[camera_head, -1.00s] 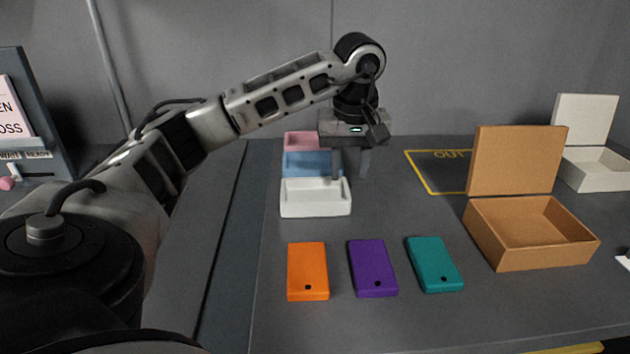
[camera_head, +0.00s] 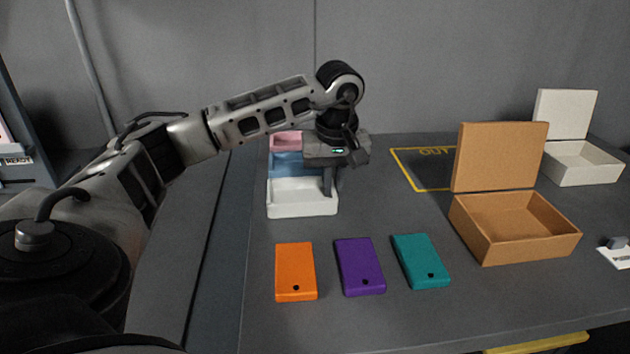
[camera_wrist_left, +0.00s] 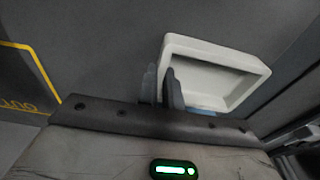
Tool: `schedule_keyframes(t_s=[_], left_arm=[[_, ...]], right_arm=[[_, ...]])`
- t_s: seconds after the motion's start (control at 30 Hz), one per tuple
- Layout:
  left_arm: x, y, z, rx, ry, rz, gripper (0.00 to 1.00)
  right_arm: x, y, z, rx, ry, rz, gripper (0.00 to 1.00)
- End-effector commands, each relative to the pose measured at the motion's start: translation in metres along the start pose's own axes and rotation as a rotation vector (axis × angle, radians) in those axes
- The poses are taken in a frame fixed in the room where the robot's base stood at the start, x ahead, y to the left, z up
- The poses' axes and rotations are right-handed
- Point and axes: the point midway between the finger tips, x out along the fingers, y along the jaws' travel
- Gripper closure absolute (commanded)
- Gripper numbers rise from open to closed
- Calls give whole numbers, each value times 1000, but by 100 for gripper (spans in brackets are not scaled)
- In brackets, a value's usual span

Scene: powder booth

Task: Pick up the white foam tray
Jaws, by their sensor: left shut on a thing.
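The white foam tray (camera_head: 302,209) sits on the grey table in front of a blue tray (camera_head: 290,164) and a pink tray (camera_head: 285,141). My left gripper (camera_head: 330,186) points down at the white tray's right side and is shut on its wall. In the left wrist view the white tray (camera_wrist_left: 217,47) shows its open inside, and the fingers of my left gripper (camera_wrist_left: 162,84) pinch its near side wall. The white tray still looks level on the table. My right gripper is in neither view.
Orange (camera_head: 295,270), purple (camera_head: 359,265) and teal (camera_head: 420,260) slabs lie in front of the trays. An open brown box (camera_head: 517,243) stands to the right, a white open box (camera_head: 582,172) behind it. A yellow-outlined OUT area (camera_head: 421,172) lies empty at the back.

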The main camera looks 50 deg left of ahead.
Motion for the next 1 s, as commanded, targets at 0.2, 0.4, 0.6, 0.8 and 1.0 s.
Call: schedule_keyframes(t_s=[0.2,0.4,0.6,0.8,1.0], left_arm=[[-11,1,-2,0,2,3,100],[-43,-7,-1,0,4,4,100],[-86,-35,14,0,5,3,100],[-113,-69,36,-2,5,-1,100],[-129,-95,54,-1,3,0,100]], right_arm=[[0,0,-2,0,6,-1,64],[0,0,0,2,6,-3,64],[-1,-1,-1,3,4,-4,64],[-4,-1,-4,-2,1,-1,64],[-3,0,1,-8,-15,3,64]])
